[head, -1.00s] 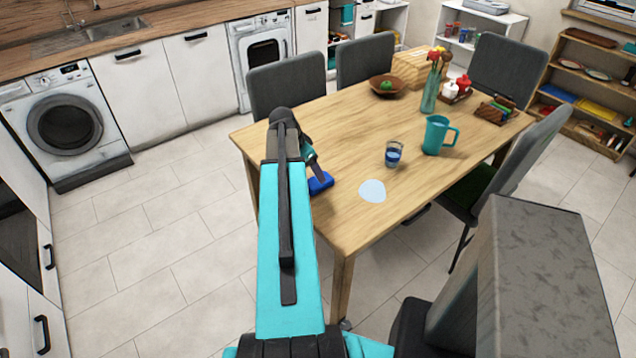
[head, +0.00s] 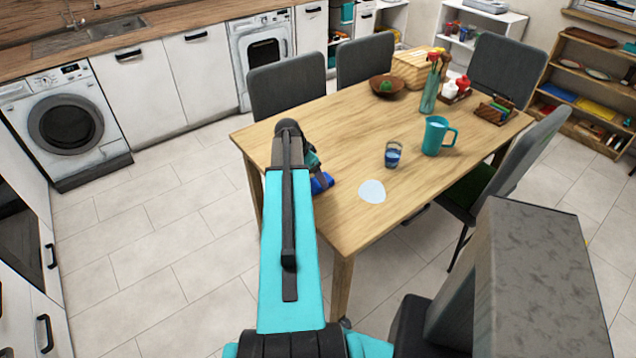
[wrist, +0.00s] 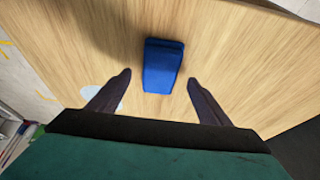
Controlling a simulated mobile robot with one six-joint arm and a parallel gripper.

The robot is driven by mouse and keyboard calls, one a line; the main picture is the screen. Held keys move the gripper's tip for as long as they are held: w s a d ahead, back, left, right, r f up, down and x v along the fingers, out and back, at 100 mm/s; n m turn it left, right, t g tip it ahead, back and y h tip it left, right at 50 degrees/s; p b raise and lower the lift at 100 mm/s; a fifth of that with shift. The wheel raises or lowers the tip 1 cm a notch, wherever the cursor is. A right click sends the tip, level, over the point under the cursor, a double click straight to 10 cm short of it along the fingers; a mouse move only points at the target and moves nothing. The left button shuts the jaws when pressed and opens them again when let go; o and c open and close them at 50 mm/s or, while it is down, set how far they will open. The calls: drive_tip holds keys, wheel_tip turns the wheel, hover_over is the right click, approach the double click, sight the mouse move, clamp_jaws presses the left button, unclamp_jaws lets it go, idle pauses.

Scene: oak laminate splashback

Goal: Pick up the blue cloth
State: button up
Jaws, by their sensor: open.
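The blue cloth (wrist: 163,66) lies folded on the wooden table, in the upper middle of the wrist view. In the head view the cloth (head: 321,183) shows near the table's left front edge, partly hidden by my arm. My gripper (wrist: 159,84) is open and empty. Its two dark fingers stand apart, one to each side of the near end of the cloth, and the cloth extends beyond the fingertips. I cannot tell the height of the fingertips above the table.
On the table (head: 345,225), a pale round patch (head: 372,191) lies right of the cloth. A glass of blue liquid (head: 393,156), a teal jug (head: 435,137), a bottle (head: 429,95) and a brown bowl (head: 387,86) stand farther off. Grey chairs (head: 286,88) surround the table.

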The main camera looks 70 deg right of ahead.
sight(318, 183)
drive_tip(key=shift+p+x, duration=0.4)
drive_tip(key=shift+x, duration=1.05)
drive_tip(key=c, duration=1.1)
drive_tip(key=shift+c, duration=0.2)
drive_tip(key=shift+r, duration=0.15)
